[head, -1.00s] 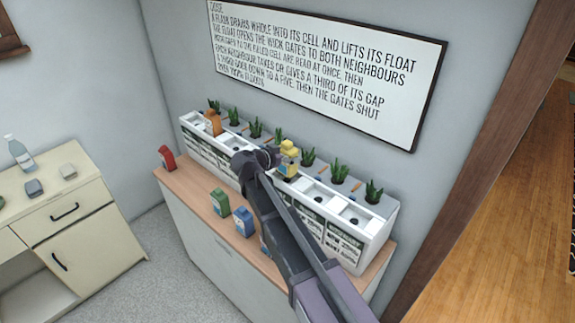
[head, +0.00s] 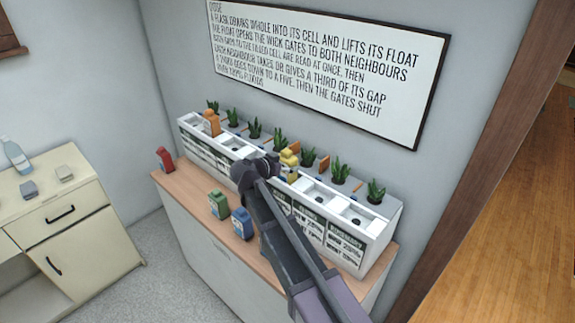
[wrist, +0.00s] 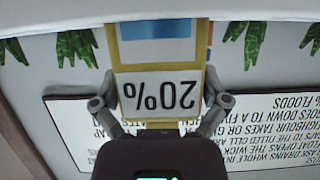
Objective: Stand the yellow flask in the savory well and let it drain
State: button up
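The yellow flask (head: 289,164) is upright over the middle wells of the white planter (head: 372,225), its lower part partly hidden by my arm. In the wrist view the flask (wrist: 158,80) appears upside down, with a "20%" label between my fingers. My gripper (head: 268,168) is shut on its sides. I cannot tell whether its base is inside a well or just above it. The well names on the planter's front are mostly too small or covered to read, so I cannot pick out the savory well.
An orange flask (head: 211,123) stands in a well near the planter's left end. Red (head: 165,160), green (head: 219,204) and blue (head: 242,223) flasks stand on the wooden counter (head: 189,190). Several plants line the planter's back. A rules sign (head: 325,70) hangs above.

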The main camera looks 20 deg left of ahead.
jog(key=shift+r, duration=0.15)
dwell(0.3)
jog(key=shift+s+r, duration=0.1)
jog(key=shift+r, duration=0.05)
jog(key=p+v, duration=0.5)
jog(key=v, duration=0.6)
jog(key=shift+s+r, duration=0.2)
jog(key=shift+s, duration=0.15)
jog(key=shift+a, duration=0.15)
